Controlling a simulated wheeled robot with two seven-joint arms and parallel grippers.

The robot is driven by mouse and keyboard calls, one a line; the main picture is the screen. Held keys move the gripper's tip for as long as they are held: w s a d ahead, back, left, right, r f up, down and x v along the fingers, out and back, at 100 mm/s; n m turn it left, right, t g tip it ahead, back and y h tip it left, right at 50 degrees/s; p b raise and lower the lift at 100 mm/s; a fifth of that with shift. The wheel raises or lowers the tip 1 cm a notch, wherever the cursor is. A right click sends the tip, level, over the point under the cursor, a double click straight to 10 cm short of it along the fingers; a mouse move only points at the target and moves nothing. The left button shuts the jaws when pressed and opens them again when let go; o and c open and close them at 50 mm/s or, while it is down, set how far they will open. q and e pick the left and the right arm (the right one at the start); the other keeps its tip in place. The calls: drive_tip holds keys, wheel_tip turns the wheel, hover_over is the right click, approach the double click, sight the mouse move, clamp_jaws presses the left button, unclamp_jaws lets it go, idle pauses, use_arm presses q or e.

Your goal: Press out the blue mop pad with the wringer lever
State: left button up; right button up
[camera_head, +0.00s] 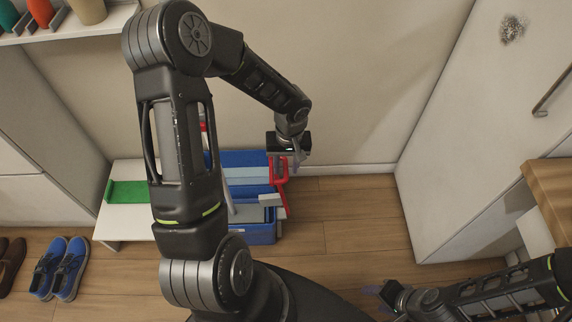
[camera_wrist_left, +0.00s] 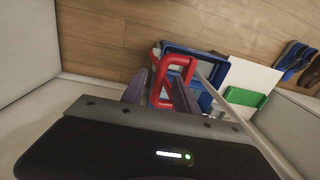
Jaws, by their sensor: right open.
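The red wringer lever (camera_head: 282,178) stands at the right side of the blue bucket (camera_head: 262,236). It shows as a red loop in the left wrist view (camera_wrist_left: 159,83). My left gripper (camera_head: 292,157) is at the top of the lever. In the wrist view its two fingers (camera_wrist_left: 160,88) are apart, with one bar of the red loop between them; I cannot tell whether they touch it. Blue and light blue surfaces (camera_head: 247,176) show at the wringer; I cannot tell which is the mop pad. My right gripper (camera_head: 386,293) is open and empty, low at the right.
A white bench (camera_head: 126,228) with a green tray (camera_head: 128,192) stands left of the bucket. Blue shoes (camera_head: 62,268) lie on the floor at the left. A white cabinet (camera_head: 470,130) is at the right. The floor (camera_head: 350,225) right of the bucket is clear.

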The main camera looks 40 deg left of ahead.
use_arm(q)
drive_tip(key=shift+c, duration=0.6)
clamp_jaws()
idle(0.8)
